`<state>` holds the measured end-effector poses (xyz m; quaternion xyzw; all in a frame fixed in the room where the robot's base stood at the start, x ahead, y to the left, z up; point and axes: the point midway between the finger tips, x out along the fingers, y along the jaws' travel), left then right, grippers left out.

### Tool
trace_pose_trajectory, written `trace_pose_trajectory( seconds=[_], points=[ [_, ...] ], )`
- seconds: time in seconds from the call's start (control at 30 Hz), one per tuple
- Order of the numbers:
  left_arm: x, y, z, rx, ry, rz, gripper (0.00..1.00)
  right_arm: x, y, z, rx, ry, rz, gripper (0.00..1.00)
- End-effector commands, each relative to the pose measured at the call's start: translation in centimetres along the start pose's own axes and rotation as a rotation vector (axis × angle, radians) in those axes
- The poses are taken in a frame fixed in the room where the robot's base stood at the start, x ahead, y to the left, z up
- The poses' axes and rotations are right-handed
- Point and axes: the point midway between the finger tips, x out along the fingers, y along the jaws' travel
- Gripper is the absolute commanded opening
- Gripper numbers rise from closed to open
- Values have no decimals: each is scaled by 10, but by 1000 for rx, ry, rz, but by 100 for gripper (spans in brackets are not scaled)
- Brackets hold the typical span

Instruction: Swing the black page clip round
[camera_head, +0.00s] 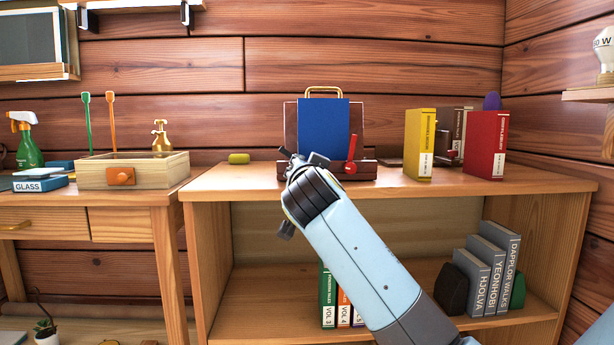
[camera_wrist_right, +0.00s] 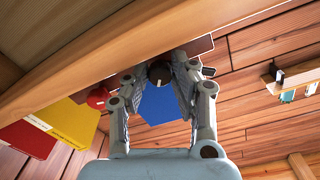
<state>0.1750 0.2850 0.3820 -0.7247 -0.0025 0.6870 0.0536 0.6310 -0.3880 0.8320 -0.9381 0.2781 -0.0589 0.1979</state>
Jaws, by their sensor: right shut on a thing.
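A wooden book stand (camera_head: 363,170) with a gold handle stands on top of the shelf unit and holds a blue book (camera_head: 323,120) upright. A red page clip (camera_head: 351,167) is on the right of its front ledge, its lever pointing up; its round red end shows in the right wrist view (camera_wrist_right: 98,97). My right gripper (camera_head: 303,163) is at the left of the ledge and covers most of the black page clip there. In the right wrist view its fingers are shut on the round black page clip (camera_wrist_right: 159,73), with the blue book behind. My left gripper is out of view.
Right of the stand are a yellow book (camera_head: 419,145), a brown book and a red book (camera_head: 486,145). A wooden box (camera_head: 133,172) and a spray bottle stand on the left desk.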

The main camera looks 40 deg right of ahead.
Motion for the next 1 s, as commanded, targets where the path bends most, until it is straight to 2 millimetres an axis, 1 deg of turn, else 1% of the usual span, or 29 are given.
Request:
trace_pose_trajectory(
  seconds=[0.4, 0.43, 0.5, 0.6, 0.87, 0.97, 1.0],
  points=[
    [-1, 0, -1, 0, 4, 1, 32, 0, 0, 1, 8, -2, 1, 0],
    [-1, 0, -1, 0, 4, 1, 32, 0, 0, 1, 8, -2, 1, 27],
    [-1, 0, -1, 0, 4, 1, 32, 0, 0, 1, 8, -2, 1, 36],
    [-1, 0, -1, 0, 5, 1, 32, 0, 0, 0, 8, -1, 1, 48],
    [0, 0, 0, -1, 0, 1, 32, -2, 0, 0, 8, -1, 0, 48],
    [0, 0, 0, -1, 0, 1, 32, -11, 0, 2, 9, -3, 0, 48],
    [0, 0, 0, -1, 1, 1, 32, -17, 0, 1, 9, -3, 0, 48]
  ],
)
